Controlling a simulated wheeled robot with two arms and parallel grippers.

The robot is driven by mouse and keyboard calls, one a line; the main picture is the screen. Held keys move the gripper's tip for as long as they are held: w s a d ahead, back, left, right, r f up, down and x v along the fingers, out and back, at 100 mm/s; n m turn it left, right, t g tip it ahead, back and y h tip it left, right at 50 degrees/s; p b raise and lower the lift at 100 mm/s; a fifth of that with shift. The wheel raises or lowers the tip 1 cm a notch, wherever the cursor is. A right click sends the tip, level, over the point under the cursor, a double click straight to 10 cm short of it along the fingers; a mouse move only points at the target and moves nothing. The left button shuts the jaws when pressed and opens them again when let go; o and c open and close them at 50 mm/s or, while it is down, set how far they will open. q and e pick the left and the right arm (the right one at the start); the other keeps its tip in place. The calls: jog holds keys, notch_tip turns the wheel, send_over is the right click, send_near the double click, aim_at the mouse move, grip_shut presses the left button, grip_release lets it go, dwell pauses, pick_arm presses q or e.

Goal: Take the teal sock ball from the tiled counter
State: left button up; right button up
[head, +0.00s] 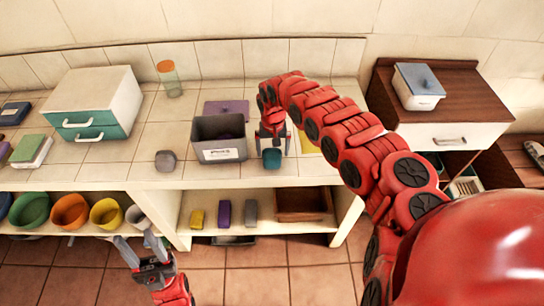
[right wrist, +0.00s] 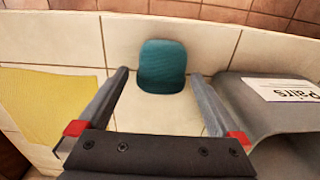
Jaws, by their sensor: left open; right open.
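The teal sock ball (head: 271,158) sits on the tiled counter (head: 205,179), near its front edge and just right of a grey bin. In the right wrist view the teal sock ball (right wrist: 162,66) lies ahead of and between the open fingers. My right gripper (head: 273,142) is open and low over the counter, pointing at the ball; in the right wrist view its fingers (right wrist: 160,88) hold nothing. My left gripper (head: 140,246) is open and empty, in front of the lower shelf at the left.
The grey bin (head: 220,155), labelled "Pairs" (right wrist: 285,90), stands close beside the right gripper. A yellow sheet (right wrist: 45,105) lies on its other side. A grey ball (head: 165,160) is further left. A drawer box (head: 90,100) and a glass jar (head: 169,80) stand behind.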

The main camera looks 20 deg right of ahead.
aim_at(272, 153)
jog(key=f, duration=0.3)
jog(key=shift+a+p, duration=0.25)
jog(key=shift+p, duration=0.05)
jog(key=shift+d+f, duration=0.1)
jog(key=shift+f, duration=0.3)
jog(key=c, duration=1.2)
